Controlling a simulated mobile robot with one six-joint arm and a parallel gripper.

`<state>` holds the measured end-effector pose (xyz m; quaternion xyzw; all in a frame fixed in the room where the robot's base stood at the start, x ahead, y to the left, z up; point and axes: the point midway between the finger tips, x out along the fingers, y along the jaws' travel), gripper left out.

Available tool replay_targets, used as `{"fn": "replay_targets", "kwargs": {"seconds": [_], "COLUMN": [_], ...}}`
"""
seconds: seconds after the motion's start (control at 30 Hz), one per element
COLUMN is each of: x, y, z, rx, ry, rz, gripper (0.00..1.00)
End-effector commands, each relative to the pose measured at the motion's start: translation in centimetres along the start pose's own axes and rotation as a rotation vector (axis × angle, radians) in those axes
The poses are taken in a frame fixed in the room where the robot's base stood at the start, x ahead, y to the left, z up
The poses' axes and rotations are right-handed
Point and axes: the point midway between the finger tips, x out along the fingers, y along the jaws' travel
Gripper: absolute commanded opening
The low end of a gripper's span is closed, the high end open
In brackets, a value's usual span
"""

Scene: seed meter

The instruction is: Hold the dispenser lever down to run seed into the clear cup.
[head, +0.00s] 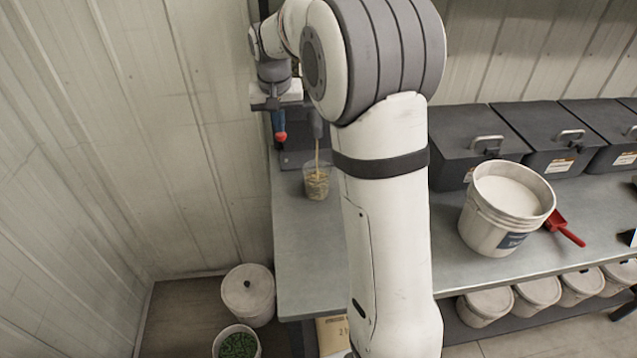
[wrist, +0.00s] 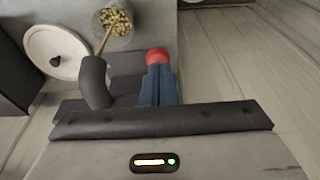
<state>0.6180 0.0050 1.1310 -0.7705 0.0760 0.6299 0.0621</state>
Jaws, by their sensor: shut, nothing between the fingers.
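The clear cup (head: 316,182) stands on the bench under the dispenser spout (head: 316,126), with tan seed in it. A thin stream of seed (head: 317,155) runs from the spout into the cup. In the wrist view the cup (wrist: 118,22) is at the top, and the curved spout (wrist: 94,82) is left of my fingers. My gripper (head: 278,122) is shut, its blue fingers pointing down at the red lever knob (head: 280,136). In the wrist view the fingertips (wrist: 160,72) overlap the red knob (wrist: 157,56) and appear to press on it. The rest of the lever is hidden.
A white bucket of pale powder (head: 502,212) and a red scoop (head: 566,228) are on the bench at right. Dark lidded bins (head: 480,140) line the back. A lidded pail (head: 249,293) stands on the floor. The wall is close at left.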

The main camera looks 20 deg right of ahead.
Motion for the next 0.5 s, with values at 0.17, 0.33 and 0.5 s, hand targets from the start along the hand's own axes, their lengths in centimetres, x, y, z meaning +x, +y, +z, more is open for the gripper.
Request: {"fn": "replay_targets", "kwargs": {"seconds": [0.17,0.33,0.5], "x": [0.1,-1.0,-3.7], "y": [0.0,0.0,0.0], "z": [0.0,-0.2,-0.7], "rx": [0.0,0.0,0.0], "ry": [-0.002,0.0,-0.001], "rz": [0.0,0.0,0.0], "gripper": [0.0,0.0,0.0]}}
